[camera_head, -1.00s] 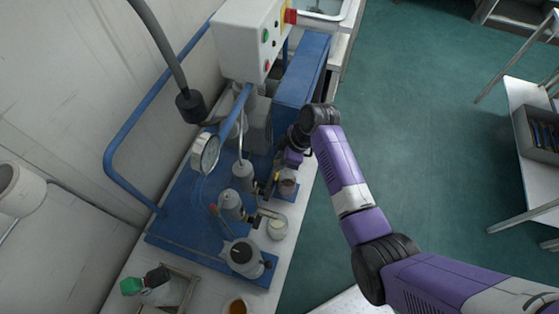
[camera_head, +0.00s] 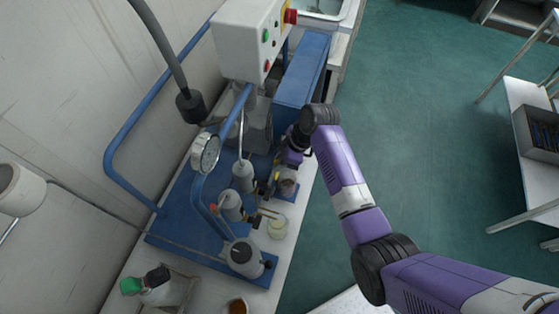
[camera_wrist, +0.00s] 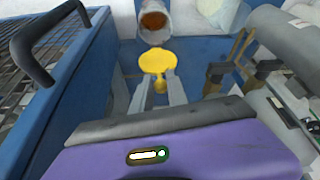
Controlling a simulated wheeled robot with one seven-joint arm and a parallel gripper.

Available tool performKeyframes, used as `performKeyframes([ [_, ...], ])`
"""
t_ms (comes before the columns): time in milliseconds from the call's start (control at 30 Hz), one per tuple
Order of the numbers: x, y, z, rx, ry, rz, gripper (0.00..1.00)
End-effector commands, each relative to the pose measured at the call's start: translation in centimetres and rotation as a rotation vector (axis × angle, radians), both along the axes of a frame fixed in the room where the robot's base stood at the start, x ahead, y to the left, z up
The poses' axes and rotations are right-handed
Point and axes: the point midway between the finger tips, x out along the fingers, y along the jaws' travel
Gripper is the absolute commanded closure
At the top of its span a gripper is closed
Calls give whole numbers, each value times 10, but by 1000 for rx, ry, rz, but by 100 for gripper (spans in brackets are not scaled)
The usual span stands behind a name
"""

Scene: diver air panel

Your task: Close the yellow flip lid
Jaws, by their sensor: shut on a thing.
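The yellow flip lid (camera_wrist: 158,61) shows as a round disc with a small tab in the wrist view. It stands open, apart from the mouth of a grey cup (camera_wrist: 156,37) with a brown inside. My gripper (camera_wrist: 160,88) is shut on the lid's tab, one grey finger on each side.
Grey cylinders (camera_head: 243,257) and a gauge (camera_head: 205,152) stand close on the blue base (camera_head: 185,235). A blue box with a dark grille and handle (camera_wrist: 40,75) is close at left in the wrist view. Open green floor (camera_head: 430,140) lies to the right.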

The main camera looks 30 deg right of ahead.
Motion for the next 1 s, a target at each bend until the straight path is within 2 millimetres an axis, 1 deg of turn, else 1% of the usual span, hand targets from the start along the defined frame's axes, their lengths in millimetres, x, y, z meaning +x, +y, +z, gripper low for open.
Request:
performKeyframes([
  [33,-4,0,-4,0,11,-2,100],
  [633,-7,-2,-7,14,0,-3,100],
  [867,-15,-11,-11,88,-72,-7,100],
  [1000,-22,-18,-17,165,-149,-8,100],
])
